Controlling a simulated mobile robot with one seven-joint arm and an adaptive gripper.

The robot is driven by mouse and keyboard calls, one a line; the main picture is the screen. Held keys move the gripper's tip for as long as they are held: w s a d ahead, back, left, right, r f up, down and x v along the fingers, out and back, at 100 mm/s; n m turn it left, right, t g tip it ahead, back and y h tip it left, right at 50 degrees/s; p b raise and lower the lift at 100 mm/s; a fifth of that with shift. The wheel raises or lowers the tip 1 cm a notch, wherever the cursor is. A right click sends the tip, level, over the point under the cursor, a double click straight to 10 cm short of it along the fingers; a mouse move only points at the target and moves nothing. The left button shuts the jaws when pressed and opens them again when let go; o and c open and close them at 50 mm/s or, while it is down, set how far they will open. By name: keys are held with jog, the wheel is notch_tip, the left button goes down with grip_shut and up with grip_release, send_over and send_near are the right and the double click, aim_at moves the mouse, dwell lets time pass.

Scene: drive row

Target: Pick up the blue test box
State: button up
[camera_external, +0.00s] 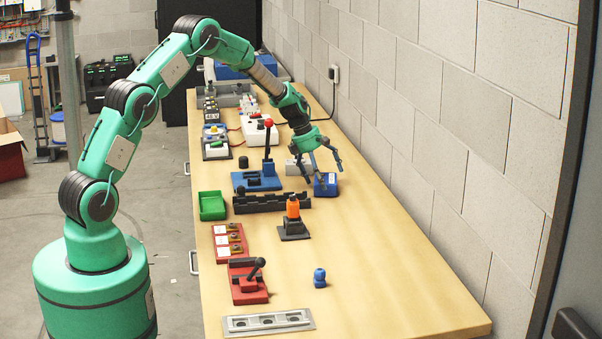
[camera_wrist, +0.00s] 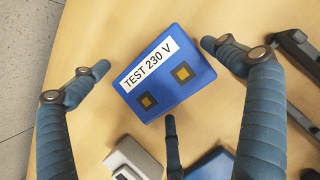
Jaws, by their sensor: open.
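The blue test box (camera_external: 328,189) sits on the wooden bench towards the wall side. In the wrist view the box (camera_wrist: 160,92) lies flat and tilted in the picture, with a white "TEST 230 V" label and two dark squares with gold centres on top. My gripper (camera_external: 322,171) is above the box, pointing down. In the wrist view its three blue-grey fingers (camera_wrist: 157,66) are spread open around the box: one left, one right, one at the lower edge. The lower fingertip is close to the box's edge; I cannot tell if it touches.
A light grey block (camera_external: 298,167) stands just left of the box. A blue base with a red-knobbed lever (camera_external: 267,150), a black rack (camera_external: 270,202) and an orange-topped part (camera_external: 293,208) are nearby. The block wall (camera_external: 430,120) is to the right. The front right of the bench (camera_external: 400,270) is clear.

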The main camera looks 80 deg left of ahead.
aim_at(324, 178)
jog(key=c, duration=1.6)
jog(key=shift+r, duration=0.2)
notch_tip(324, 178, up, 10)
jog(key=p, duration=0.2)
jog(key=shift+f+p, duration=0.1)
jog(key=shift+p, duration=0.25)
